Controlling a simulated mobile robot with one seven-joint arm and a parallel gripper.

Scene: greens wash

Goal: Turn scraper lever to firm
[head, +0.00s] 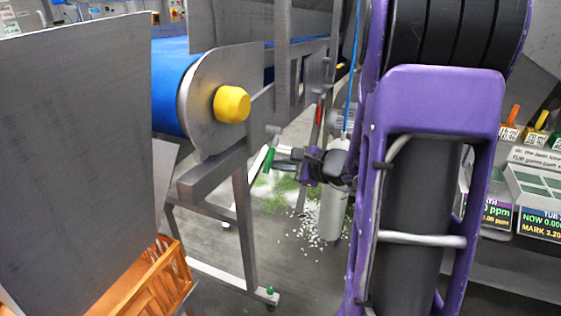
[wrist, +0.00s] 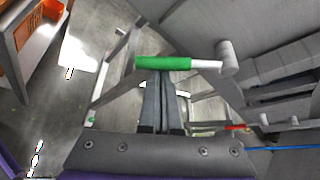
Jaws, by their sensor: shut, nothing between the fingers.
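The scraper lever has a green grip (wrist: 163,63) on a pale rod, which runs to a grey round pivot (wrist: 228,58) on the conveyor frame. In the head view the green grip (head: 268,160) hangs below the conveyor's end, left of my fingertips. My gripper (head: 281,152) is shut and empty. In the wrist view my gripper's fingertips (wrist: 163,74) lie right at the grip, which crosses in front of them. I cannot tell whether they touch it. No firm marking is readable.
The blue conveyor belt (head: 170,84) with a yellow end cap (head: 231,104) is above left. A frame leg (head: 244,220) stands close by. An orange crate (head: 146,284) is at lower left. Green and white scraps (head: 310,230) litter the floor. Display panels (head: 538,222) are at right.

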